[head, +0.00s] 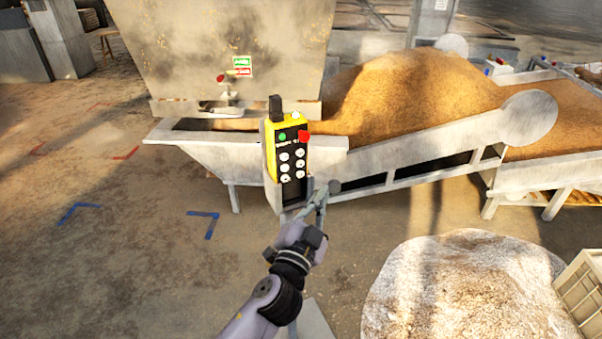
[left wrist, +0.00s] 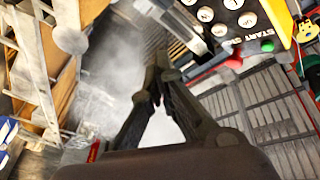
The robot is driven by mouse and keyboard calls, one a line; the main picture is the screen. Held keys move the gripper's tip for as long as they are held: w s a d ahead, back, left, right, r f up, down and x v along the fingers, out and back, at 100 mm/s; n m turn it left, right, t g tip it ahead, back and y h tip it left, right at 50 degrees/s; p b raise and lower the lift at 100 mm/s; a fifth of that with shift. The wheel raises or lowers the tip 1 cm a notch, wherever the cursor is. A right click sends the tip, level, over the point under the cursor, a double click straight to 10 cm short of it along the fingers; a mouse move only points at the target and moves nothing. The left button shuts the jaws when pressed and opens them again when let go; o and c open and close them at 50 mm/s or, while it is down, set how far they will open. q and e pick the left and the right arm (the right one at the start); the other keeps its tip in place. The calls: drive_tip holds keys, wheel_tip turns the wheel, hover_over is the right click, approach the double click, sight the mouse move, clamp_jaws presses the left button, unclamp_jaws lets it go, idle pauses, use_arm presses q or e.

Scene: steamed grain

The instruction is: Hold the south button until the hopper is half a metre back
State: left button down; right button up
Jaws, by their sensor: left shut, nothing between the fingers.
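A yellow and black pendant (head: 270,150) stands upright in front of the hopper in the head view, with several white round buttons, a green button (head: 282,136) and a red one (head: 303,136). I cannot read which button is south. The pendant (left wrist: 285,22) also shows at the top right of the left wrist view, with its white buttons partly cut off. The big grey hopper (head: 225,45) stands behind the trough. My left gripper (head: 331,188) is shut and empty, just right of the pendant's lower end; its fingertips (left wrist: 155,78) meet, apart from the buttons in the wrist view.
A grey trough and conveyor frame (head: 415,145) runs right beside a heap of brown grain (head: 420,88). A pale round heap (head: 465,285) lies at the lower right beside a crate (head: 583,285). Blue tape corners (head: 205,216) and red ones (head: 128,153) mark open floor at left.

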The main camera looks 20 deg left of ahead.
sight(300, 174)
use_arm(q)
drive_tip(key=shift+w+a, duration=2.1)
drive_tip(key=shift+w+a, duration=0.1)
drive_tip(key=shift+w+a, duration=0.15)
drive_tip(key=shift+w, duration=0.05)
